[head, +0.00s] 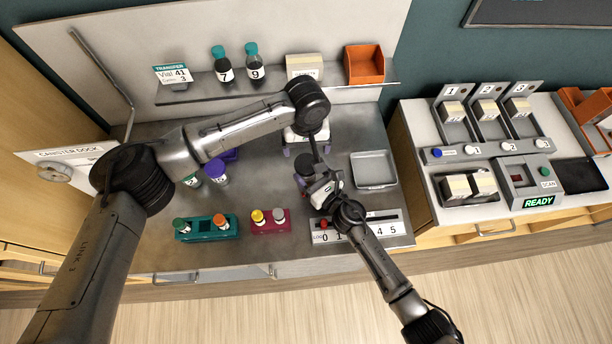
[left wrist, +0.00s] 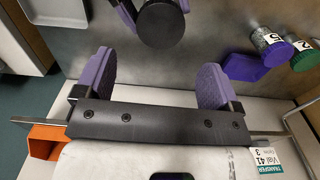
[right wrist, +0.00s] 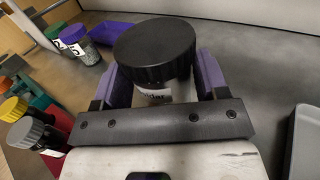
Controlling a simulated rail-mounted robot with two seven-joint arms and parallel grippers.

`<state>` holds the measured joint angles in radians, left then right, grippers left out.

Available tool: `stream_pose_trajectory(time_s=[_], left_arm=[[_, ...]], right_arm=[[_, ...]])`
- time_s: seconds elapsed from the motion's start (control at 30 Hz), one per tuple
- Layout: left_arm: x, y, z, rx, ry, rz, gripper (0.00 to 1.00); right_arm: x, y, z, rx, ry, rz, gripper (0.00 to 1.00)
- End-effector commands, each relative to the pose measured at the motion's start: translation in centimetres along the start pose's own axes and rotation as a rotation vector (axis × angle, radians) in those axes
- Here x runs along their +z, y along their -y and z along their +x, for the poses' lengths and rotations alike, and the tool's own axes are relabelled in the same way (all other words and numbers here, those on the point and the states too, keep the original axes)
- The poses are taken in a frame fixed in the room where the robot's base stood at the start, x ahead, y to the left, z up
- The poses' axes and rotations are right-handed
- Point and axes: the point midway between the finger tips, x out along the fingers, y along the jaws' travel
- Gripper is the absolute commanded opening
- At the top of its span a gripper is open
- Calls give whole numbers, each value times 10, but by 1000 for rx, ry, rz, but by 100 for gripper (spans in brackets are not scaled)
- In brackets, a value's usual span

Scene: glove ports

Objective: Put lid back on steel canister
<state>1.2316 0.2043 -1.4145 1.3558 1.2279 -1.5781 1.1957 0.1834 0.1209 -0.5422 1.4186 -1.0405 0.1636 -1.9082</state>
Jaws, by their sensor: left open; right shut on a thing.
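No steel canister shows clearly. A round grey metal piece (head: 55,172) sits at the white CANISTER DOCK plate (head: 85,150) on the left; I cannot tell whether it is the lid. My right gripper (right wrist: 155,85) is shut on a jar with a black cap (right wrist: 155,45), its purple fingers on either side and part of a label showing. The black cap also shows in the left wrist view (left wrist: 161,25). My left gripper (left wrist: 157,80) is open and empty, close to the jar and pointing toward it. My left arm hides part of the bench beside the dock.
A grey tray (head: 374,170) lies right of the grippers. A teal rack (head: 206,229) and a red rack (head: 270,226) hold vials in front. Jars stand by a purple box (left wrist: 246,66). A back shelf holds bottles and an orange bin (head: 364,64).

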Motion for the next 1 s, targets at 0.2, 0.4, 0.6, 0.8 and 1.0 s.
stream_pose_trajectory(time_s=[0.2,0.4,0.6,0.8,1.0], left_arm=[[0,0,-3,0,1,-35,88],[0,0,-3,0,1,-34,88],[1,0,10,-1,2,-33,88],[1,0,38,-1,2,-33,88],[0,0,61,-2,2,-33,88]], right_arm=[[0,-1,0,1,0,1,1],[0,-1,0,1,0,1,1],[0,-1,0,1,0,1,1],[0,-1,0,1,0,1,1],[0,-1,0,1,0,1,1]])
